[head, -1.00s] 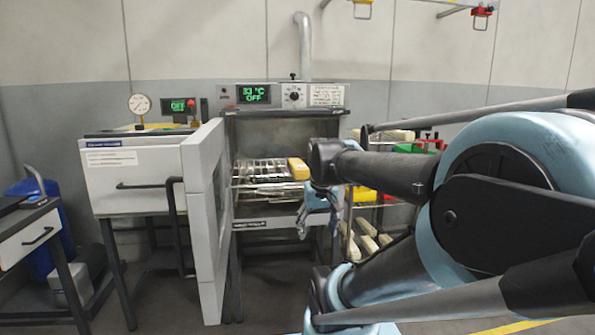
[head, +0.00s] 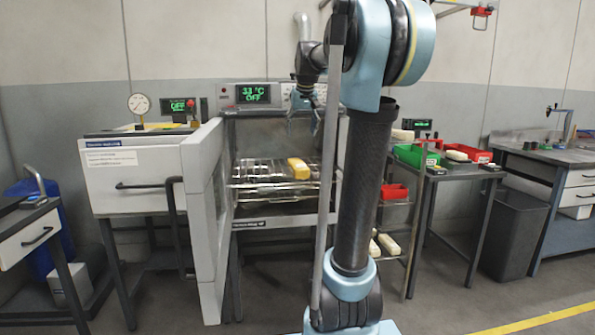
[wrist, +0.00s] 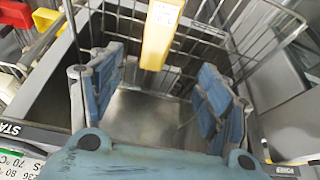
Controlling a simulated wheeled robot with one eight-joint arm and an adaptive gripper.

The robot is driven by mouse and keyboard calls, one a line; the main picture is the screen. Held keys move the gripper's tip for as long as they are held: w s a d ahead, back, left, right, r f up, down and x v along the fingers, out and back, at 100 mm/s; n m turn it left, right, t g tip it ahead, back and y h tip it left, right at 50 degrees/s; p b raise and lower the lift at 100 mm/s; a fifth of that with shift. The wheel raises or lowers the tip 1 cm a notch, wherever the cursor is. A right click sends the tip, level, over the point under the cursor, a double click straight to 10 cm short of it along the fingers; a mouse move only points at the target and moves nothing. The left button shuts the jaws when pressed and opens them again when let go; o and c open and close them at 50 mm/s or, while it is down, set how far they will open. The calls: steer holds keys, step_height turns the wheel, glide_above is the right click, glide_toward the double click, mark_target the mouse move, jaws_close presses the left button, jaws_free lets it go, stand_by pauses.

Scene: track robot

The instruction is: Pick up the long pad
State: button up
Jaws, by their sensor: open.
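A yellow pad (head: 298,168) lies on the wire rack inside the open oven, at the rack's right side. In the wrist view the yellow pad (wrist: 158,38) looks long, has a white label at its upper end, and sits ahead of the gap between my fingers. My gripper (wrist: 160,95) is open and empty, with its blue-padded fingers apart on either side. It does not touch the pad. In the head view my arm stands upright in front of the oven's right side, and the gripper is small and unclear near the oven's upper front.
The oven door (head: 205,220) stands open on the left of the chamber. The wire rack (head: 255,182) has bare bars left of the pad. Cream pads (head: 388,243) lie on a low shelf at right. A side table holds a green bin (head: 413,156) and red bins.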

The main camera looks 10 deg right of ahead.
glide_toward(298, 161)
steer(key=f, duration=0.5)
steer(key=shift+w+a+f, duration=0.15)
steer(key=shift+w+a, duration=0.15)
steer(key=shift+w+x, duration=0.15)
steer(key=shift+x, duration=1.2)
steer(key=shift+w+x, duration=0.2)
steer(key=shift+x, duration=1.1)
steer(key=shift+d, duration=0.1)
steer(key=c, duration=1.2)
